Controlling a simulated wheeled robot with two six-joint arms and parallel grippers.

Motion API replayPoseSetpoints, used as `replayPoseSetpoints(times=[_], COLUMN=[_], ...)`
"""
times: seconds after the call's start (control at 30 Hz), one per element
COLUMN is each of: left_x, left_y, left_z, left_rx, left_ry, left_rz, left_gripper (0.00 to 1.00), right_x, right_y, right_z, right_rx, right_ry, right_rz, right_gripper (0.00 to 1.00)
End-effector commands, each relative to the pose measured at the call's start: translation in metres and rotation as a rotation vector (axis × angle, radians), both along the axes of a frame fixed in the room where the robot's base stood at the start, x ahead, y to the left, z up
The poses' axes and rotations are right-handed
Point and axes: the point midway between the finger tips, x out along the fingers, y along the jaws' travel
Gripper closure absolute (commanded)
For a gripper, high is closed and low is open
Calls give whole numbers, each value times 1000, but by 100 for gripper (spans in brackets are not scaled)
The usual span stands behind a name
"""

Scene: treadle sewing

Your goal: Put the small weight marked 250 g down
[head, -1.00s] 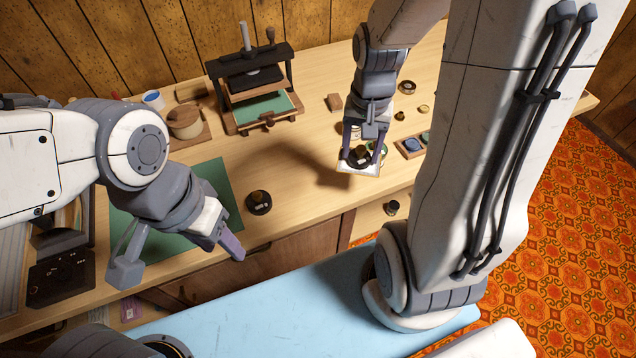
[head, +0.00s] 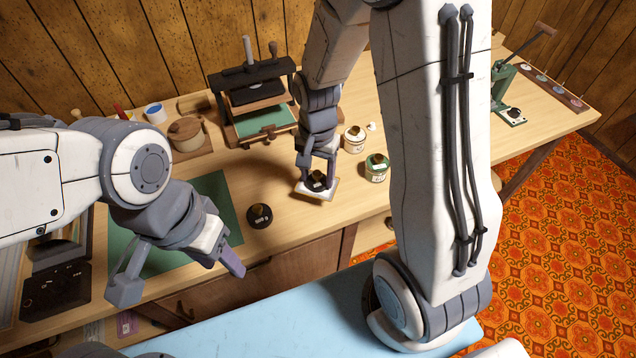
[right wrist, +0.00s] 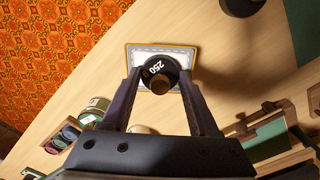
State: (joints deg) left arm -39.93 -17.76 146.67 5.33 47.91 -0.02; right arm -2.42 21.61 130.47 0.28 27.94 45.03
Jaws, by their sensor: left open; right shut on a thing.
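The small weight (head: 317,181) is black and round with a brassy knob. Its "250" marking reads clearly on the weight in the right wrist view (right wrist: 157,66). My right gripper (head: 318,168) is shut on it, with one finger on each side in the right wrist view (right wrist: 160,76). A white pad with a tan rim (head: 303,191) lies directly under the weight. I cannot tell whether the pad touches the table. My left gripper (head: 222,268) is open and empty, in front of the table's front edge. A second dark weight (head: 259,215) stands on the table.
A green mat (head: 214,193) lies at the left, and a black press (head: 252,90) stands behind. Two labelled pots (head: 355,140) (head: 376,168) stand right of my right gripper. Bare wooden tabletop (head: 285,225) lies between the second weight and the pad.

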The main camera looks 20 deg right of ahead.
Motion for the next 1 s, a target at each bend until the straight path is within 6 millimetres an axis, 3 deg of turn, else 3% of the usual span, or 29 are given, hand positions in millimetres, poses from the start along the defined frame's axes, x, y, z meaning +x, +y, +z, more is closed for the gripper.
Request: replayPoseSetpoints(times=[0.1,0.23,1.0], left_x=[0,0,0], left_y=[0,0,0], left_z=[-3,-4,-11], left_rx=[0,0,0], left_ry=[0,0,0], left_rz=[0,0,0], left_gripper=[50,50,50], right_x=[-2,-1,-1], right_y=[0,-1,-1], right_z=[-21,-34,-48], right_rx=[0,0,0], right_ry=[7,4,1], right_rz=[0,0,0], right_gripper=[100,100,100])
